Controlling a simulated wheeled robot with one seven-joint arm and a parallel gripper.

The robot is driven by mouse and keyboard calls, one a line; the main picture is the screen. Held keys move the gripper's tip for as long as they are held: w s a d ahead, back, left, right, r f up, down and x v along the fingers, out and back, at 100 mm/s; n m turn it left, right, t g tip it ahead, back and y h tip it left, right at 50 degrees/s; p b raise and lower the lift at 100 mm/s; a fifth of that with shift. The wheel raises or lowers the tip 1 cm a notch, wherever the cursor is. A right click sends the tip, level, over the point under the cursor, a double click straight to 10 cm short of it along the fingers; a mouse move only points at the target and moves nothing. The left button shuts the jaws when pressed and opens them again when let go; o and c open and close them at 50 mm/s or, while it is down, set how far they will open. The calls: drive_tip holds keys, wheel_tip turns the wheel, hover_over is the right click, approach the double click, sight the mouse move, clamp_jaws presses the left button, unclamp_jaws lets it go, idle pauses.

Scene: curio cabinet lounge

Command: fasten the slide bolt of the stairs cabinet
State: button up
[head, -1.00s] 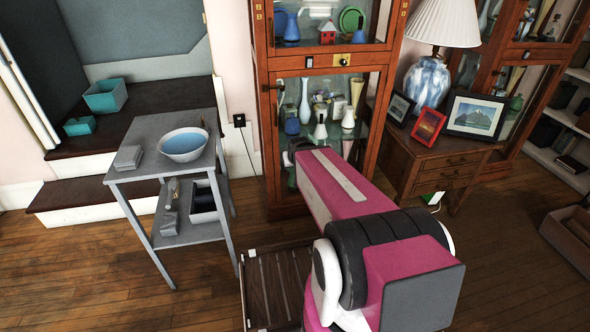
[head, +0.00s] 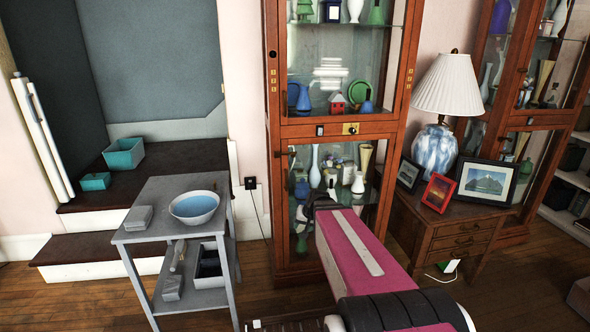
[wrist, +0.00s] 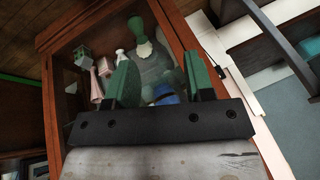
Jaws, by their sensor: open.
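The wooden glass-fronted cabinet (head: 274,180) beside the steps has an upper and a lower door. A dark handle-like piece (head: 286,153) is at the lower door's left edge. I cannot tell for sure which fitting is the slide bolt. My gripper (wrist: 163,76) is open and empty in the wrist view, facing the cabinet glass, with figurines behind it. In the head view my arm's end is in front of the lower door; the fingers are not clear there.
A grey side table (head: 150,190) with a bowl (head: 195,207) stands left of the cabinet. Dark steps (head: 90,250) are further left. A wooden desk (head: 445,225) with a lamp (head: 436,140) and picture frames is close on the right.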

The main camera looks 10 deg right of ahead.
drive_tip(key=w+d+r+m+y, duration=0.2)
drive_tip(key=w+d+r+y, duration=0.1)
drive_tip(key=w+r+y, duration=0.5)
drive_tip(key=t+y, duration=0.2)
drive_tip(key=y, duration=0.3)
approach(293, 155)
drive_tip(key=x, duration=1)
drive_tip(key=shift+w+f, duration=0.2)
drive_tip(key=shift+w, duration=0.1)
drive_tip(key=shift+c, duration=0.3)
